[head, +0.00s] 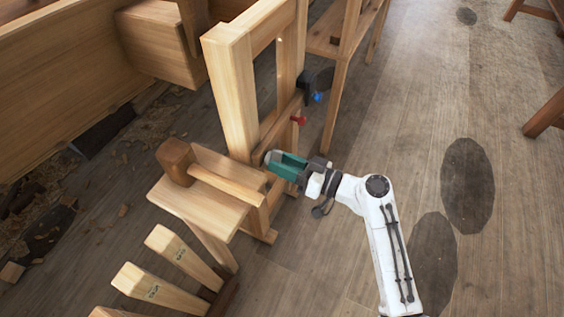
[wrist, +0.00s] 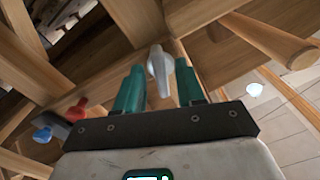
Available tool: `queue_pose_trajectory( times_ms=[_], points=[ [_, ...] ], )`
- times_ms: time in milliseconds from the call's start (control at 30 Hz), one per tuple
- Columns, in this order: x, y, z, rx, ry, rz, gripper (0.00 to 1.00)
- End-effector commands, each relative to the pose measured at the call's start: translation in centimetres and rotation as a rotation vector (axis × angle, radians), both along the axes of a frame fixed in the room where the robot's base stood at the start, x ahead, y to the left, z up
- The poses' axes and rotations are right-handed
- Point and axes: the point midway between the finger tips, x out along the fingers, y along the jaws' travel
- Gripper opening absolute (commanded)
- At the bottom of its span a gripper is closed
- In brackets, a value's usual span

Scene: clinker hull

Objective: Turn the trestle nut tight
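The trestle nut (wrist: 159,66) is a pale grey winged piece on the wooden trestle, and in the wrist view it shows between my fingertips. My gripper (wrist: 159,88) has two teal fingers, one on each side of the nut, with gaps visible between, so it is open. In the head view my gripper (head: 272,160) reaches left to the lower part of the trestle (head: 231,95). The nut is mostly hidden there by the fingers. I cannot tell how far the fingertips reach past the nut.
A red knob (head: 298,119) and a blue knob (head: 317,97) stick out of the trestle above my gripper. A wooden bench with a mallet (head: 176,160) stands to the left. The planked hull (head: 70,80) is at the far left. Open floor (head: 500,210) lies to the right.

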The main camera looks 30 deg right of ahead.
Motion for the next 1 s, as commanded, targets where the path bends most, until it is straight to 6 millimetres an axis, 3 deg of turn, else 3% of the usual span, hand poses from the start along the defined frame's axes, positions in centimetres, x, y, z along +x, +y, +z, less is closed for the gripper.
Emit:
queue_pose_trajectory(
  times_ms=[367,733,1000],
  points=[
    [0.46,0.37,0.01,0.001,0.000,0.001,0.38],
    [0.43,0.34,0.00,0.000,0.000,0.000,0.03],
    [0.42,0.36,0.02,0.018,0.014,0.001,0.01]
  ],
)
